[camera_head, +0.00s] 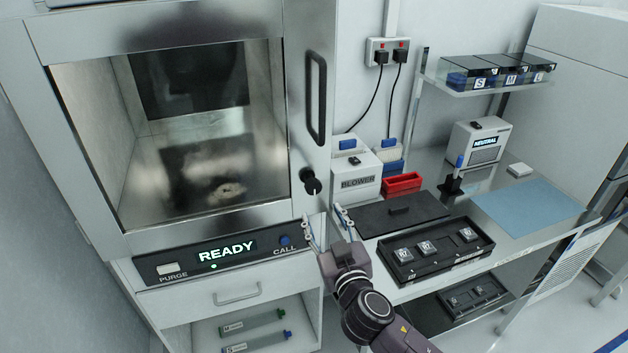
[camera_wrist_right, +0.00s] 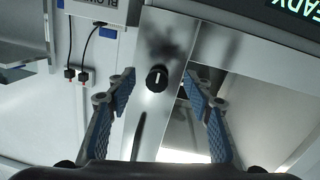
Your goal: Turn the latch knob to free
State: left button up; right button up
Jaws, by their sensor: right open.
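The black latch knob (camera_head: 311,182) sits on the door frame of the metal chamber (camera_head: 100,239), below the long black door handle (camera_head: 316,98). In the right wrist view the knob (camera_wrist_right: 157,78) is round with a white mark that runs nearly upright in the picture. My right gripper (camera_head: 324,216) is open and empty, below the knob in the head view. In the wrist view its two blue-padded fingers stand apart on either side of the knob, not visibly touching it. My left gripper is not in view.
A panel below the door reads READY (camera_head: 226,251). To the right, a bench holds a blower box (camera_head: 355,172), a red bin (camera_head: 402,184), a black tray (camera_head: 411,268) with several chips and a blue mat (camera_head: 528,206). Cables hang from the wall socket (camera_head: 388,46).

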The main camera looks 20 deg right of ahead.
aim_at(314, 189)
jog(key=shift+t, duration=0.3)
jog(key=w+r, duration=0.1)
jog(key=w, duration=0.1)
jog(key=w+r+p, duration=0.2)
jog(key=w, duration=0.1)
jog(key=shift+w, duration=0.35)
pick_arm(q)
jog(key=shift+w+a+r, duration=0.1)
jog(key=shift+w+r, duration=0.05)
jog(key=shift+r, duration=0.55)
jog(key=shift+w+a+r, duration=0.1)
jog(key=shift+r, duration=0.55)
pick_arm(e)
jog(key=shift+w+f, duration=0.1)
jog(key=shift+w, duration=0.85)
jog(key=shift+c, duration=0.2)
jog(key=c, duration=1.1)
